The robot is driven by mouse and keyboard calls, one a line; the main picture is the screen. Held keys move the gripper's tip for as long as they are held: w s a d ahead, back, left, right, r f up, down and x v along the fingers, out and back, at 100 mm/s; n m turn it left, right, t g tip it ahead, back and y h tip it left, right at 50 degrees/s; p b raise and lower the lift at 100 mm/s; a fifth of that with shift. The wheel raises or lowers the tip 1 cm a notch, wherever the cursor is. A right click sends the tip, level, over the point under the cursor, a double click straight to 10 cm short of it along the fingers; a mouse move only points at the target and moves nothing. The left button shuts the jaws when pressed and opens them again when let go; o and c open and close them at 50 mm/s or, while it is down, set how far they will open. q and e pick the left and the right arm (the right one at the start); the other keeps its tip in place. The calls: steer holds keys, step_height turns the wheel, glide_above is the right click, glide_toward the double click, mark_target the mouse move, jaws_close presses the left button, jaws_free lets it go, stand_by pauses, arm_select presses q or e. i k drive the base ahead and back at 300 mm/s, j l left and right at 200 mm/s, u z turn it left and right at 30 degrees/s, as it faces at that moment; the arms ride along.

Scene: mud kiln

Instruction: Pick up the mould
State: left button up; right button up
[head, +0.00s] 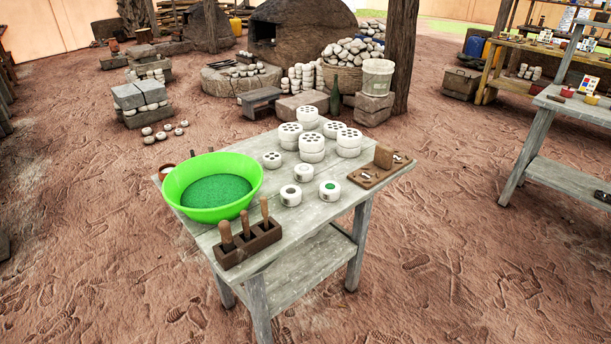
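On a grey wooden table (335,208) stand several white round pieces with dark holes in their tops, some stacked, such as the stack (312,148) at the back. A small white holed piece (272,161) stands apart to the left. In front are two white cups, one with a dark centre (290,197) and one with a green centre (329,192). A brown board (368,178) with a wooden block (384,156) and small metal parts lies at the right end. I cannot tell which of these is the mould. Neither of my grippers is in view.
A green basin (245,172) of green granules fills the table's left end. A rack (248,243) with several wooden-handled tools stands at its front edge. Another table (575,106) stands at the right. Open dirt floor surrounds the table; a post (402,55) and kilns stand behind.

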mark_target(330, 191)
steer(key=u, duration=0.8)
steer(key=l+u, duration=0.2)
steer(key=u, duration=0.15)
steer(key=i+l+u, duration=0.1)
steer(key=l+u, duration=0.15)
steer(key=u, duration=0.15)
steer(key=l+u, duration=0.6)
steer(key=l, duration=0.15)
steer(key=k+l+u, duration=0.15)
steer(key=l+u, duration=0.15)
steer(key=k+l, duration=0.1)
steer(key=l, duration=0.2)
steer(key=l+u, duration=0.1)
steer(key=l, duration=0.25)
steer(key=k+l, duration=0.15)
steer(key=l, duration=0.15)
